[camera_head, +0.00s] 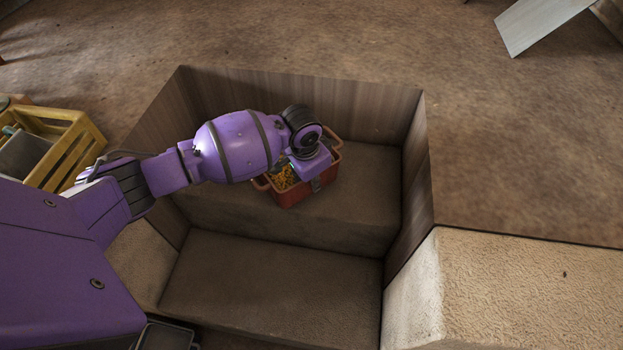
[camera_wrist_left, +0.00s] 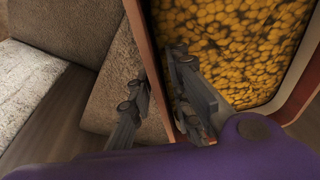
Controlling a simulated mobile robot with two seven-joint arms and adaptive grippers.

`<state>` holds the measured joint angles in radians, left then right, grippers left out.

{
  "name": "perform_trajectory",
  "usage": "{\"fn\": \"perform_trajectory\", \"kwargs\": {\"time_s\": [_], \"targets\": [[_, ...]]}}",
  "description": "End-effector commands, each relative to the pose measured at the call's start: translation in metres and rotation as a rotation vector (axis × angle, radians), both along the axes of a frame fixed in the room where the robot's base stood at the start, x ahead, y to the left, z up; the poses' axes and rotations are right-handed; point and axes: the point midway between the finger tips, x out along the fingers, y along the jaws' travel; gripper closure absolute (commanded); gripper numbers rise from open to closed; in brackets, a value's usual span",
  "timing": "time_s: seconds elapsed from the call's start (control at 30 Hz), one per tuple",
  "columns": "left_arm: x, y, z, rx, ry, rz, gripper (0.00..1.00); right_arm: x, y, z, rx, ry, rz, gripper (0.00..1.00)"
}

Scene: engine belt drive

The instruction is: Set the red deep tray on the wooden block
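The red deep tray (camera_head: 299,193) holds many small yellow-orange pieces and is on or just above the raised rear step (camera_head: 365,195) inside a wood-walled pit. My left gripper (camera_head: 314,170) reaches to it from the left. In the left wrist view, my left gripper (camera_wrist_left: 158,85) has one finger outside and one inside the tray's red wall (camera_wrist_left: 153,60), and looks closed on it. The gap under the tray is hidden. I cannot tell for sure which surface is the wooden block. My right gripper is not in view.
Wood-grain walls (camera_head: 414,160) surround the pit. A lower, empty block (camera_head: 270,290) lies in front of the rear step. A pale block (camera_head: 530,290) stands at right. A yellow crate (camera_head: 75,140) stands at left, near my arm. The rear step's right part is clear.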

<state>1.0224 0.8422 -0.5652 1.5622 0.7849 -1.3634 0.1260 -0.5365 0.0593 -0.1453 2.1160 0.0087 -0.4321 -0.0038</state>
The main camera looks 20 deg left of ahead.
Motion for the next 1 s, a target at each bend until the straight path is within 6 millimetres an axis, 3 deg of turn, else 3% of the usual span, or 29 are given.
{"fn": "perform_trajectory", "kwargs": {"time_s": [0.37, 0.47, 0.8, 1.0], "targets": [[0.0, 0.001, 0.004, 0.001, -0.001, 0.0, 0.77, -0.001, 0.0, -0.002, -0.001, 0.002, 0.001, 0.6], [-0.002, 0.001, 0.018, 0.001, -0.002, 0.0, 0.77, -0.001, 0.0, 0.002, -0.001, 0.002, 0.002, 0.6], [-0.013, 0.002, 0.089, -0.001, -0.003, 0.0, 0.77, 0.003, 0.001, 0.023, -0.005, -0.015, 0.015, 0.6], [-0.018, 0.003, 0.115, 0.001, -0.001, 0.0, 0.77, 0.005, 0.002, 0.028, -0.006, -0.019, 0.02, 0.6]]}}
